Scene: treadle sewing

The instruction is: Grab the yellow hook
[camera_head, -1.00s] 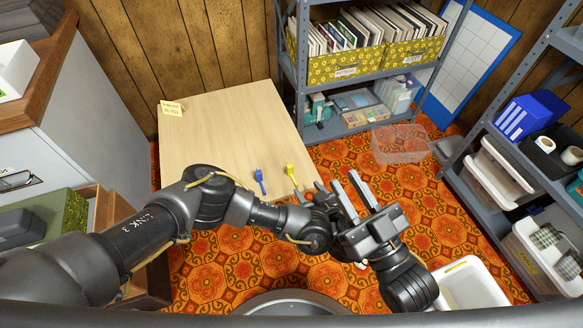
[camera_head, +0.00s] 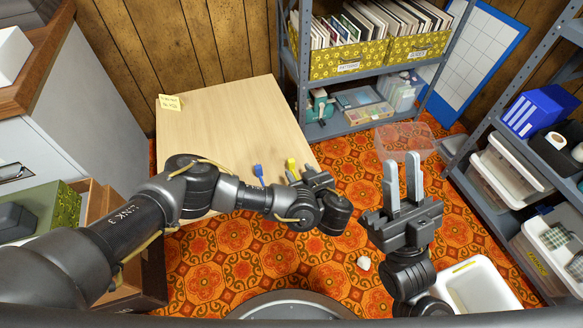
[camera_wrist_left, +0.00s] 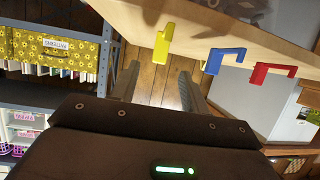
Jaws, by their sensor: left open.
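The yellow hook (camera_head: 292,167) is at the near edge of the light wooden table (camera_head: 235,120). In the left wrist view the yellow hook (camera_wrist_left: 162,43) hangs at the table edge, just beyond my left fingertips and in line with the gap between them. My left gripper (camera_head: 308,177) is open and empty beside the hook; its fingers (camera_wrist_left: 158,80) also show in the wrist view. They appear apart from the hook. My right gripper (camera_head: 401,162) is open and empty, out to the right over the floor.
A blue hook (camera_head: 258,172) is left of the yellow one on the same edge. A red hook (camera_wrist_left: 270,72) shows beyond it in the wrist view. A small white object (camera_head: 364,263) lies on the patterned floor.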

